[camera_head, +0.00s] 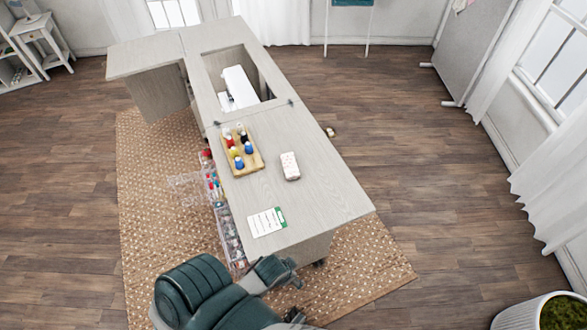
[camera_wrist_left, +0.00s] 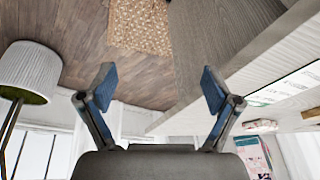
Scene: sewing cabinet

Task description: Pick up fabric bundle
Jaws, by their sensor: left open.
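The fabric bundle (camera_head: 290,166), a small pale speckled block, lies on the grey wooden tabletop (camera_head: 325,200) in the head view. It is right of the wooden tray of spools and clear of the table edges. My left gripper (camera_wrist_left: 157,92) shows only in the wrist view, open and empty, with blue pads on its fingers. That view is upside down, with the table at the right. A small pale block (camera_wrist_left: 262,125) there looks like the bundle, beyond the fingers and apart from them. My right gripper is in neither view.
A wooden tray (camera_head: 256,161) with several coloured spools and a white-green card (camera_head: 267,222) share the tabletop. A white sewing machine (camera_head: 239,87) sits in the table's opening. A dark green chair (camera_head: 195,285) stands at the near end. Clear organisers (camera_head: 228,232) hang along the left side.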

